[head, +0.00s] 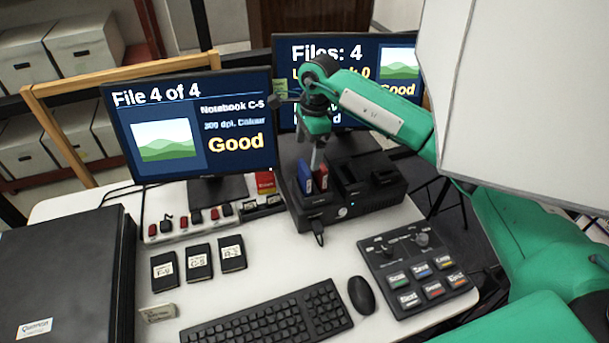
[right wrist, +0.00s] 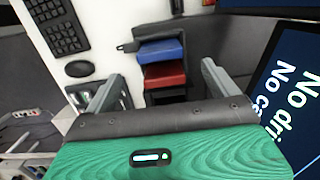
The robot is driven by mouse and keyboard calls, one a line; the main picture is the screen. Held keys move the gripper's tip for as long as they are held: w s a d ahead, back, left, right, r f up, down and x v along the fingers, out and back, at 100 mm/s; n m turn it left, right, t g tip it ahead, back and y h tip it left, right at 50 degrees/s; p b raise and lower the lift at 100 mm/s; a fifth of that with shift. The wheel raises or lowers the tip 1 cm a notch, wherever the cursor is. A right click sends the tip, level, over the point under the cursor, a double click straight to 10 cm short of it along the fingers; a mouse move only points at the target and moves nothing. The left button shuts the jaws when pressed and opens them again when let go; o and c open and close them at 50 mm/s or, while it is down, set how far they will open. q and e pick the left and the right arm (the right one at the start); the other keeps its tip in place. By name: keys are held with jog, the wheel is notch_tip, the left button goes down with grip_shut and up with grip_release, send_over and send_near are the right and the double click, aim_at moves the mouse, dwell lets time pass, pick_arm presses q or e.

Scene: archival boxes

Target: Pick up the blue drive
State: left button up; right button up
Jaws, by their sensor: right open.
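The blue drive (head: 305,177) stands upright in a slot at the left end of the black dock (head: 350,207), with the red drive (head: 322,176) standing just right of it. My right gripper (head: 317,158) is above the two drives, pointing down. In the right wrist view the blue drive (right wrist: 161,50) and the red drive (right wrist: 165,76) lie ahead, between the lines of the open fingers (right wrist: 161,72). The fingers are apart and nothing is held. My left gripper is not in view.
Two monitors (head: 190,185) stand behind, close to the arm. A keyboard (head: 268,318), a mouse (head: 361,294) and a button panel (head: 416,268) lie in front. Three black labelled drives (head: 198,263) lie left of the dock. A black case (head: 62,285) fills the left.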

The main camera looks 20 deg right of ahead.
aim_at(305, 166)
jog(key=f, duration=0.4)
jog(key=shift+w+a+f+p, duration=0.1)
jog(key=shift+a+p, duration=0.2)
jog(key=shift+p, duration=0.05)
jog(key=shift+f, duration=0.25)
jog(key=shift+a+f+p, duration=0.1)
jog(key=shift+f+p, duration=0.45)
jog(key=f+p, duration=0.1)
jog(key=f, duration=0.2)
jog(key=shift+a+f, duration=0.2)
jog(key=shift+f, duration=0.35)
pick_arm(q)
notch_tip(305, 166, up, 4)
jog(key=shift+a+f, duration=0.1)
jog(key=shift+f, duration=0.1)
pick_arm(e)
jog(key=c, duration=1.2)
